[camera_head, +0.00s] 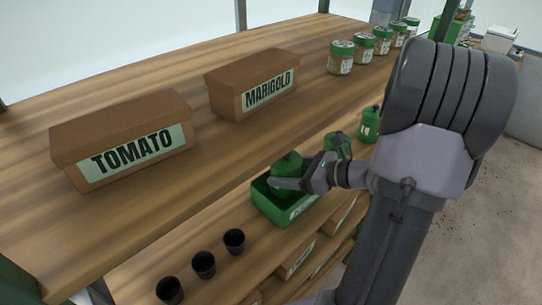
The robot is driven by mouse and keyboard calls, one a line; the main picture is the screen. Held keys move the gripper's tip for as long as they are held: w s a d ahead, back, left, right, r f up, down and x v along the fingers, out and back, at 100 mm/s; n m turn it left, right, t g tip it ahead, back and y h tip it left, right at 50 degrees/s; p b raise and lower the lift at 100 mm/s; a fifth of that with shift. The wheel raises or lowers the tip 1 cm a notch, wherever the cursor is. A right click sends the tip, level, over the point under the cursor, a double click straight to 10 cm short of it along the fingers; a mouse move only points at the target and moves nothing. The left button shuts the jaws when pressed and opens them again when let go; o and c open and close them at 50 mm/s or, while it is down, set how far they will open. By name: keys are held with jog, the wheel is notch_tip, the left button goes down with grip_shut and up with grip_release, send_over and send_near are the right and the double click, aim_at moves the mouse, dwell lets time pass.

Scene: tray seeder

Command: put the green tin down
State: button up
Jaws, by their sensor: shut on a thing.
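My gripper (288,182) is shut on a green tin (287,163) with a domed top. The tin is upright. It is at a green open box (284,217) on the lower wooden shelf, within the box's outline. I cannot tell whether the tin's base touches the box floor, because the gripper and box wall hide its lower part. Two more green tins, one partly behind my wrist (338,141) and one farther right (370,122), stand on the same shelf.
Three small black pots (204,264) stand left of the green box. The upper shelf (240,150) holds a TOMATO box (125,138), a MARIGOLD box (252,82) and several green-lidded jars (341,58). Labelled boxes (299,257) sit below the lower shelf.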

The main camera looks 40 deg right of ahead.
jog(key=f, duration=0.1)
jog(key=s+f+b, duration=0.1)
jog(key=f, duration=0.1)
jog(key=shift+d+f, duration=0.1)
jog(key=shift+d, duration=0.05)
jog(key=shift+s, duration=0.25)
jog(key=shift+w, duration=0.2)
jog(key=o, duration=1.7)
jog(key=shift+s+r, duration=0.1)
jog(key=shift+r, duration=0.1)
jog(key=p+v, duration=0.3)
jog(key=v, duration=0.9)
